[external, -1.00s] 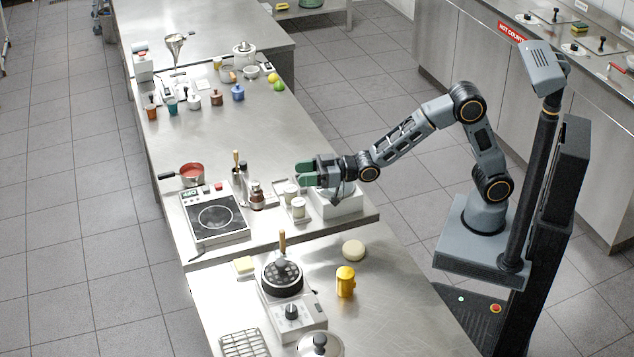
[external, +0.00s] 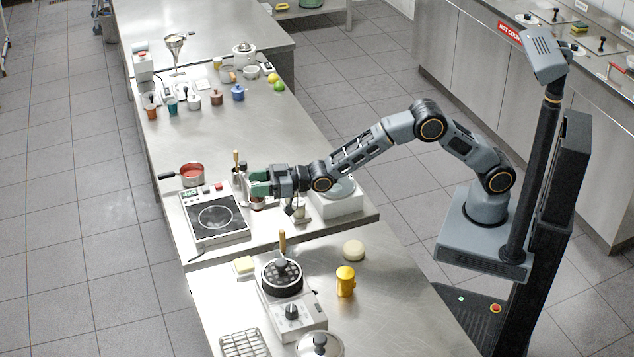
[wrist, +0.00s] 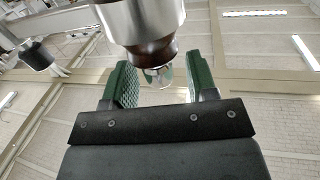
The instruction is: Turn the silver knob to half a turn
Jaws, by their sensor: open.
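My gripper (external: 258,183) is open, its two green-padded fingers apart, just right of the hot plate (external: 214,217) with the black square top. The hot plate's rear panel carries a green display, a red control (external: 219,187) and small grey parts; I cannot tell which is the silver knob. In the wrist view my gripper (wrist: 158,78) is open. A steel cylinder with a dark brown end (wrist: 148,28) reaches down in front of the fingers. A small shiny, glassy piece shows between them; I cannot tell whether anything touches.
A red-filled pan (external: 192,174) stands behind the hot plate. A white scale-like device (external: 338,203) sits beneath my arm. A second burner (external: 291,312) with a dark knob and a yellow canister (external: 345,281) stand on the front counter. Open steel lies beyond the pan.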

